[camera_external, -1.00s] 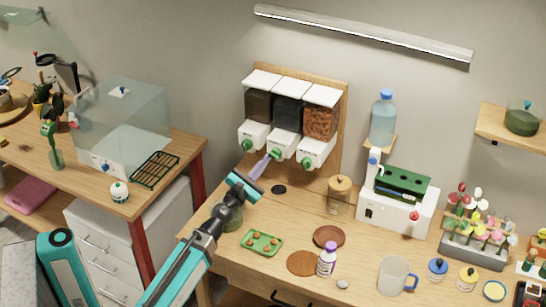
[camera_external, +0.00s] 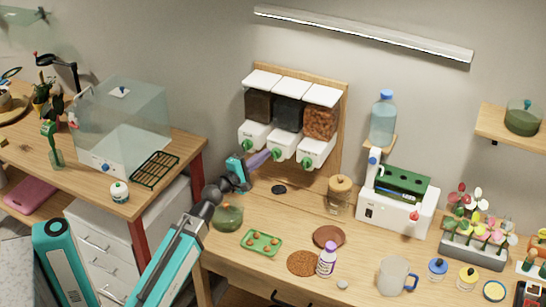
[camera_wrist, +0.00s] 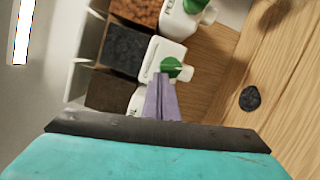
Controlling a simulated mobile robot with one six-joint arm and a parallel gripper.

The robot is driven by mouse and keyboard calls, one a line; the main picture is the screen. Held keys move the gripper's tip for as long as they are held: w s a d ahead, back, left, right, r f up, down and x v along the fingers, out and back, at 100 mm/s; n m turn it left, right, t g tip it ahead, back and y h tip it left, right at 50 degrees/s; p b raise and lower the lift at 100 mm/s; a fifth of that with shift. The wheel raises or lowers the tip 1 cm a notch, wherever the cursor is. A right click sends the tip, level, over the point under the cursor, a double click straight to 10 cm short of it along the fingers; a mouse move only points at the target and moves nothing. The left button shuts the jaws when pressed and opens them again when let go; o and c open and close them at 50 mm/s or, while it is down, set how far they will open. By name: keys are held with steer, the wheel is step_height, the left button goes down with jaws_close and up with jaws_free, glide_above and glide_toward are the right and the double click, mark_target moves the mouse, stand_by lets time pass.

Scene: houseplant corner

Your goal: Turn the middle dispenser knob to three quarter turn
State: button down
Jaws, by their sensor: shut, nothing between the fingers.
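The middle dispenser (camera_external: 286,113) holds dark contents and has a white front with a green knob (camera_external: 275,153). In the wrist view the middle knob (camera_wrist: 172,67) shows just past my fingertips. My gripper (camera_external: 269,153) has its purple fingers closed together, with nothing between them. Its tips (camera_wrist: 161,78) point at the middle knob and overlap its edge in the wrist view; I cannot tell whether they touch it. The knob's exact turn angle is too small to read.
The left dispenser knob (camera_external: 247,145) and right dispenser knob (camera_external: 305,163) flank it closely. Below are a dark disc (camera_external: 279,189), a round green jar (camera_external: 228,217) and a green tray (camera_external: 262,242). A glass jar (camera_external: 339,197) stands to the right.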

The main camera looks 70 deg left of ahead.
steer(key=shift+w+d+r+p, duration=0.2)
steer(key=shift+r+p, duration=0.25)
steer(key=shift+p, duration=0.5)
steer(key=shift+w+d+r+p, duration=0.2)
steer(key=shift+r+p, duration=0.2)
steer(key=shift+p, duration=0.5)
steer(key=shift+w+d+r+m+p, duration=0.1)
steer(key=shift+w+r+m+p, duration=0.1)
steer(key=shift+m+p, duration=0.45)
steer(key=shift+w+d+p, duration=0.1)
steer(key=shift+d+p, duration=0.05)
steer(key=shift+p, duration=0.2)
steer(key=shift+d, duration=0.1)
steer(key=shift+w+d+r+p, duration=0.1)
steer(key=shift+w+d+p, duration=0.15)
steer(key=shift+p, duration=0.4)
steer(key=shift+a, duration=0.1)
